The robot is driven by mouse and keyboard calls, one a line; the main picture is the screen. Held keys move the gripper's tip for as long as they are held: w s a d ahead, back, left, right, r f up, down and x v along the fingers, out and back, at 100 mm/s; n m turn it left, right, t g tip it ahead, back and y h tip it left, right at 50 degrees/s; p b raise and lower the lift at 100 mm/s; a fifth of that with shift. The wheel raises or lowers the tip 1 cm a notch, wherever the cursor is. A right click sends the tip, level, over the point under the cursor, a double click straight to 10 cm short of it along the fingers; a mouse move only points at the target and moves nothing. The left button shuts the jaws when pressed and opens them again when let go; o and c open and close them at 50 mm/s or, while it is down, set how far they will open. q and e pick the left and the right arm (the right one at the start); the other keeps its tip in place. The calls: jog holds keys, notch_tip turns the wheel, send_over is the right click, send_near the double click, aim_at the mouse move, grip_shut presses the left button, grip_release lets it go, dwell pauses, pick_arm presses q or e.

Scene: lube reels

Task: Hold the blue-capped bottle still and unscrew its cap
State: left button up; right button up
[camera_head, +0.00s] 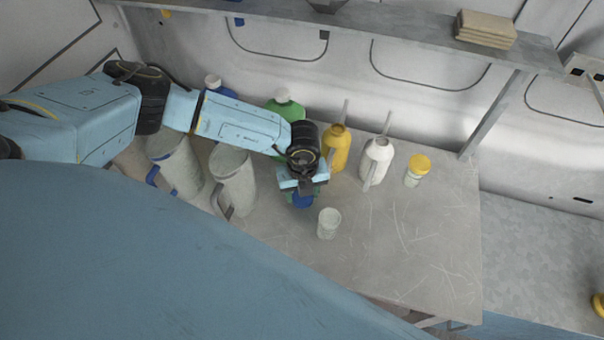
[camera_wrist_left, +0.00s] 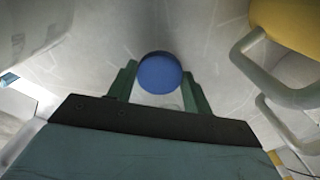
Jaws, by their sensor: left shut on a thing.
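My left gripper (camera_head: 303,194) points down over the bench and is shut on the blue-capped bottle. The bottle's round blue cap (camera_head: 303,202) shows just under the gripper's palm, between the green fingers. In the left wrist view the blue cap (camera_wrist_left: 159,73) is seen from above, with a finger of my left gripper (camera_wrist_left: 160,92) on each side. The bottle's body is almost fully hidden under the cap and the gripper. I cannot tell whether the fingers press on the cap or just below it. My right gripper is not in view.
A small pale cup (camera_head: 329,223) stands close in front of the left gripper. A yellow bottle (camera_head: 337,148), a white bottle (camera_head: 377,160) and a yellow-lidded jar (camera_head: 416,171) stand to the right. Grey jugs (camera_head: 233,178) stand left. The bench's front right (camera_head: 420,250) is clear.

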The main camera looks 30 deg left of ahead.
pick_arm(q)
jog(key=shift+f, duration=0.95)
jog(key=shift+f, duration=0.15)
jog(key=o, duration=1.1)
jog(key=shift+r, duration=0.3)
notch_tip(320, 180, up, 12)
jog(key=shift+f+b, duration=0.1)
jog(key=shift+b, duration=0.55)
